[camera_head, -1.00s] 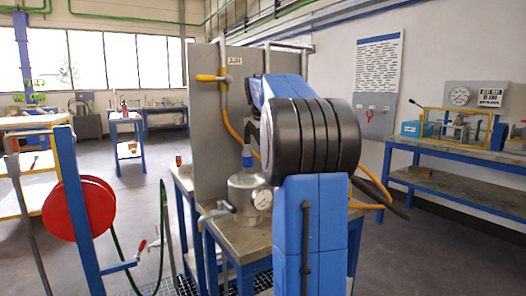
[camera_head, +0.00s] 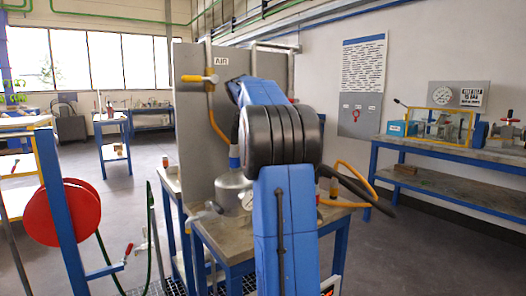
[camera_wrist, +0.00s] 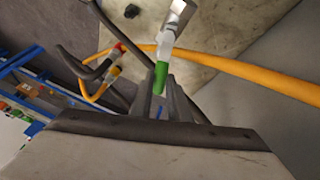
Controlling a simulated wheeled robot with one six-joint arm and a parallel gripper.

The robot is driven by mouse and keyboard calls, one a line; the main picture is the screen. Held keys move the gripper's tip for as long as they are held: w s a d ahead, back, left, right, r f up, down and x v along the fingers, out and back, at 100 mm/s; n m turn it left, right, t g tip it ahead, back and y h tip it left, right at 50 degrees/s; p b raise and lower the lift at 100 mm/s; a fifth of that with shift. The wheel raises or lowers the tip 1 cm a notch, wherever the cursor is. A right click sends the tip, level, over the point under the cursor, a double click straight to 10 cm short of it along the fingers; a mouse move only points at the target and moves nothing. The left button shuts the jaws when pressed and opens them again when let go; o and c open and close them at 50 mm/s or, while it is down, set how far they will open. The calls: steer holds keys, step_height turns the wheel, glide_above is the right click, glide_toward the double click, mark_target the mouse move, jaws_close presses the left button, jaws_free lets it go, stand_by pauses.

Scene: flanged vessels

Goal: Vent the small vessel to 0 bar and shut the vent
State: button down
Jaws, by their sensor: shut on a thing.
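My gripper (camera_wrist: 163,92) is shut on the green tip of a lever in the wrist view. The green grip (camera_wrist: 161,76) lies between the fingers, and a silver metal lever (camera_wrist: 172,25) runs up from it. In the head view my own arm hides the gripper and this lever. A metal vessel (camera_head: 228,191) stands on the table, left of my arm, with a blue fitting on top. Its round gauge (camera_head: 247,200) is partly covered by my arm, and its needle is too small to read. I cannot tell which vessel the gripped lever belongs to.
A grey panel (camera_head: 190,130) with a yellow-handled valve (camera_head: 198,79) and orange hose stands behind the table (camera_head: 225,238). A red hose reel (camera_head: 62,212) is at left. Orange and black hoses cross near my gripper in the wrist view. A bench (camera_head: 450,165) stands at right.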

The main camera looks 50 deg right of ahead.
steer(key=shift+s+m+g+y, duration=0.2)
steer(key=shift+s+m+g, duration=0.2)
steer(key=shift+m, duration=0.4)
steer(key=shift+s+m+g+y, duration=0.25)
steer(key=shift+s+m, duration=0.2)
steer(key=shift+m, duration=0.35)
steer(key=c, duration=1.7)
jaws_free()
steer(key=shift+o, duration=0.2)
steer(key=shift+r, duration=0.1)
step_height(320, 180, up, 10)
steer(key=shift+s, duration=0.15)
